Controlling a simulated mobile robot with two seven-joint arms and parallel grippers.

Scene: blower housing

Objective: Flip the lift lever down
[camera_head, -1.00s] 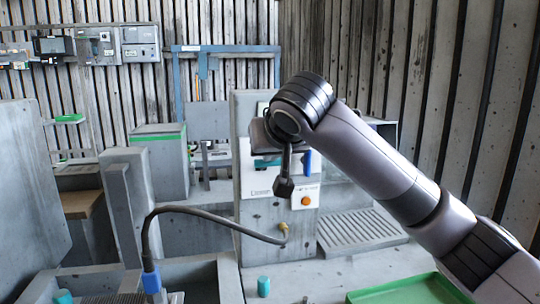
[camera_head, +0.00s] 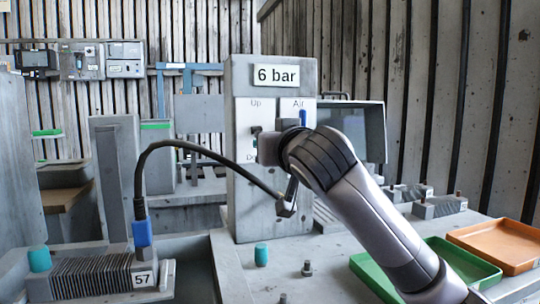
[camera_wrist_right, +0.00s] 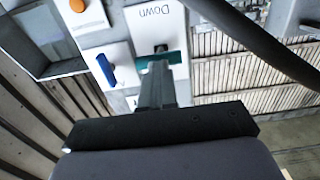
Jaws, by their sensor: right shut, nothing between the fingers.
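The lift lever's white panel (camera_head: 242,118) is on the grey post, with "Up" above and a partly hidden lower label. In the right wrist view the panel (camera_wrist_right: 140,32) reads "Down", upside down. A teal piece (camera_wrist_right: 174,59) with a dark part beside it lies between that label and my fingertips. I cannot tell the lever's exact position. My right gripper (camera_wrist_right: 158,82) is shut and empty, its tips at or very near the teal piece. Contact is unclear. In the head view my right wrist covers part of the panel. My left gripper is not in view.
A blue lever (camera_head: 303,118) sits on the "Air" plate to the right; it also shows in the right wrist view (camera_wrist_right: 105,70). A black hose (camera_head: 190,147) arches left of the post. Green (camera_head: 450,254) and orange (camera_head: 500,245) trays lie at the right.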

